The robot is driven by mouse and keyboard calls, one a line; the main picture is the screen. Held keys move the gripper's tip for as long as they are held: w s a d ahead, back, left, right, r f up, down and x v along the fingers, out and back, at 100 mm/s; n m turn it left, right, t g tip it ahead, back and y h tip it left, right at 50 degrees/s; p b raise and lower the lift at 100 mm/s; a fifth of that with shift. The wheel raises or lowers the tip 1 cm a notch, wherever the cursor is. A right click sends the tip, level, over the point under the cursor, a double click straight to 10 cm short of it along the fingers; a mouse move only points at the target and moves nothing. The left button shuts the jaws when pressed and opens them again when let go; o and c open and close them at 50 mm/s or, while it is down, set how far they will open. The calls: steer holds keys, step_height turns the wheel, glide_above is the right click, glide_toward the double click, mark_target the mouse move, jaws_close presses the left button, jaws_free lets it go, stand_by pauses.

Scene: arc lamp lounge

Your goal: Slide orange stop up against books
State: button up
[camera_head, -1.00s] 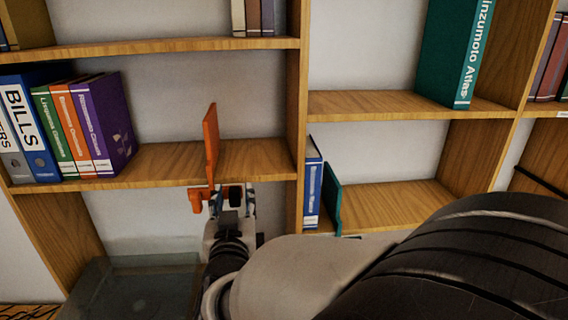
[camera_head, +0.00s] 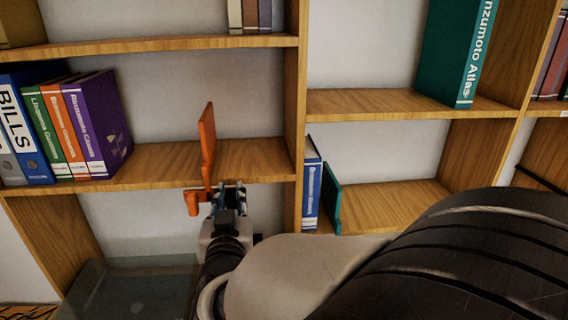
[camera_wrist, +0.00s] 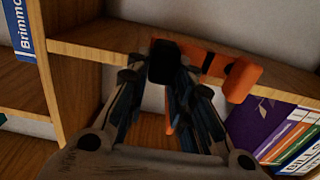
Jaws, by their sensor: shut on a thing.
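The orange stop (camera_head: 207,145) stands upright on the left middle shelf, with an orange part projecting over the shelf's front edge. It also shows in the wrist view (camera_wrist: 240,80). The books stand to its left; the nearest is the purple book (camera_head: 103,125), also in the wrist view (camera_wrist: 255,120). A clear gap of bare shelf lies between purple book and stop. My gripper (camera_head: 229,190) is at the shelf's front edge, shut on the stop's front part. Its fingers (camera_wrist: 163,85) partly hide the contact in the wrist view.
The shelf (camera_head: 165,165) is bare between books and stop and right of the stop up to a wooden upright (camera_head: 294,120). Beyond it stand a blue book (camera_head: 312,185) and a teal stop (camera_head: 332,200). Another shelf board (camera_head: 160,44) runs above.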

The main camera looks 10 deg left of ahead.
jaws_close()
